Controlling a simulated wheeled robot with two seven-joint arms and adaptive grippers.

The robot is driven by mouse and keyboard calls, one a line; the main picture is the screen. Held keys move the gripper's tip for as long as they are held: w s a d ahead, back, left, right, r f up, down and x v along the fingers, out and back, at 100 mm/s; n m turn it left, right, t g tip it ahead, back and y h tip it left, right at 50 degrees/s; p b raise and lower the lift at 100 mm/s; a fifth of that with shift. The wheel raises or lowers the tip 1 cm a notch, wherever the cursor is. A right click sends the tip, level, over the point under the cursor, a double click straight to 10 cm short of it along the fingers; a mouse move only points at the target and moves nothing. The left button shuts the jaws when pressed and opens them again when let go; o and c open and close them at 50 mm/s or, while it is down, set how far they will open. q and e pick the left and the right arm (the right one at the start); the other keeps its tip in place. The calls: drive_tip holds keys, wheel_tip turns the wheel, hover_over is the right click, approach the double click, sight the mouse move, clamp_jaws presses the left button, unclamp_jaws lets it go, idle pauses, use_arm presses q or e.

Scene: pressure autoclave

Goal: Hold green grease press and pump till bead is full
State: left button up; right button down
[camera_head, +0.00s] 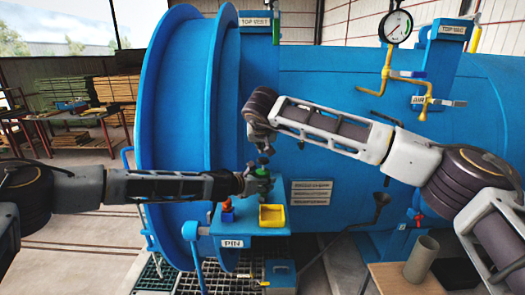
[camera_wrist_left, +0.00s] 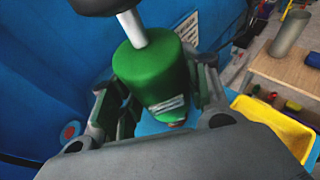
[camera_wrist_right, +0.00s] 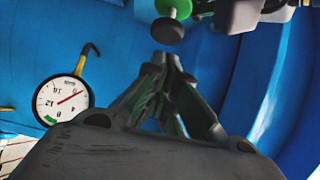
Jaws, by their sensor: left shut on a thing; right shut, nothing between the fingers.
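The green grease press (camera_head: 262,172) stands on the blue shelf marked PIN (camera_head: 232,243). In the left wrist view the press (camera_wrist_left: 152,72) is a green cylinder with a pale label, a light rod on top and a dark knob (camera_wrist_left: 95,4). My left gripper (camera_head: 258,184) is shut around its body. My right gripper (camera_head: 263,142) is shut and empty, above the press. In the right wrist view its fingertips (camera_wrist_right: 167,60) are close to the dark knob (camera_wrist_right: 168,31); I cannot tell whether they touch. No bead can be made out.
A yellow tray (camera_head: 272,216) and a small red-orange item (camera_head: 227,208) are on the shelf beside the press. The big blue vessel (camera_head: 330,110) stands close behind. A dial gauge (camera_head: 396,26) is at upper right. A wooden table (camera_head: 385,277) with a grey cylinder (camera_head: 422,259) is at lower right.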

drive_tip(key=v, duration=0.8)
idle(1.0)
drive_tip(key=shift+r, duration=0.1)
wheel_tip(320, 180, up, 2)
drive_tip(key=shift+d+r, duration=0.15)
idle(0.4)
drive_tip(key=shift+w, duration=0.1)
hover_over(263, 160)
wheel_tip(263, 160, down, 8)
drive_tip(key=shift+f, duration=1.5)
